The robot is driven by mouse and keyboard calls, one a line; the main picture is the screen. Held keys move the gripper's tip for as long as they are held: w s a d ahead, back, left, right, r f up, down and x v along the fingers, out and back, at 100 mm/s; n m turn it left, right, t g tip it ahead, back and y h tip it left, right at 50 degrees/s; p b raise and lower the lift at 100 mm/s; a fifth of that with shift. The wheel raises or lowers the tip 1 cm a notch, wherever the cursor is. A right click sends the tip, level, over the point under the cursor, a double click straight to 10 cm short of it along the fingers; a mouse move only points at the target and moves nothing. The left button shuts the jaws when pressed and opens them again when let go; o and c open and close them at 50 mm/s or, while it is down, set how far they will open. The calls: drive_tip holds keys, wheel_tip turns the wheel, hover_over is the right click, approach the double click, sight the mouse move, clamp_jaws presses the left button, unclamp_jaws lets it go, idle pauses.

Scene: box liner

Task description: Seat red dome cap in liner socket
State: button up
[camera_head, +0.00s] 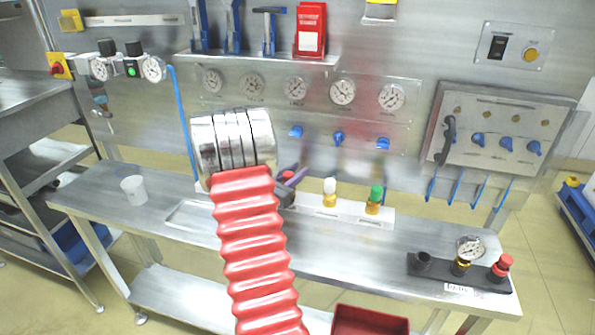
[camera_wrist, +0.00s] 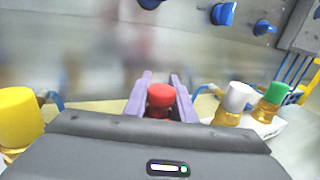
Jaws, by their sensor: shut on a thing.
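My gripper (camera_wrist: 160,88), with two purple fingers, is shut on the red dome cap (camera_wrist: 160,97) in the wrist view. A white liner strip (camera_head: 327,213) lies on the bench beyond the gripper. A white-capped fitting (camera_head: 330,190) and a green-capped fitting (camera_head: 374,198) stand upright in it; both also show at right in the wrist view. No empty socket in the strip can be made out; part of it is hidden behind my arm.
A yellow-capped fitting (camera_wrist: 20,118) stands at left in the wrist view. A black block (camera_head: 460,275) at the bench's right end carries an open dark cup, a gauge and a red knob. A white cup (camera_head: 133,190) stands left. A red bin (camera_head: 368,322) shows below.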

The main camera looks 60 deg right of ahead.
drive_tip(key=shift+f, duration=0.45)
idle(0.3)
drive_tip(key=o, duration=1.1)
drive_tip(key=v, duration=1.3)
drive_tip(key=shift+w+a, duration=0.1)
drive_tip(key=shift+a, duration=0.3)
